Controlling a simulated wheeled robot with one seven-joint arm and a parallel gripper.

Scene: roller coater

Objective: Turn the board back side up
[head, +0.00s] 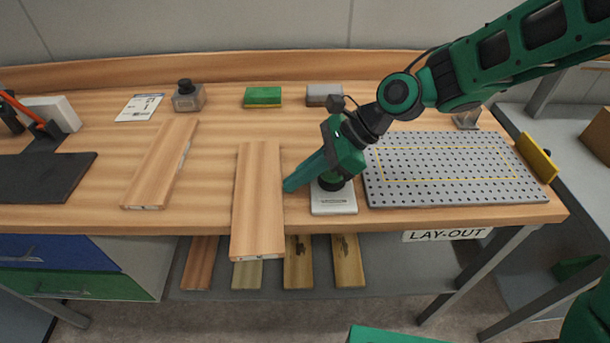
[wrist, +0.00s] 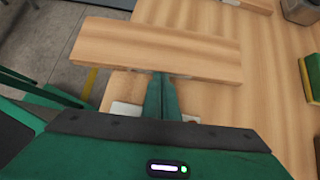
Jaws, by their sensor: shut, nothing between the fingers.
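A light wooden board (head: 258,195) lies flat on the bench, its near end sticking out past the front edge. It also shows in the wrist view (wrist: 155,48), lying across the picture just beyond my fingertips. A second, similar wooden board (head: 162,165) lies flat to its left, wholly on the bench. My gripper (head: 290,186) is shut and empty, low beside the right long edge of the overhanging board. In the wrist view the closed fingertips (wrist: 161,76) reach that edge; I cannot tell whether they touch it. The undersides of both boards are hidden.
A pale metal plate with a dark round part (head: 333,204) sits under my gripper. A perforated grey panel (head: 450,168) lies at right. A green sponge (head: 262,97), grey block (head: 323,94) and jar (head: 188,97) stand behind. A black mat (head: 45,178) lies left.

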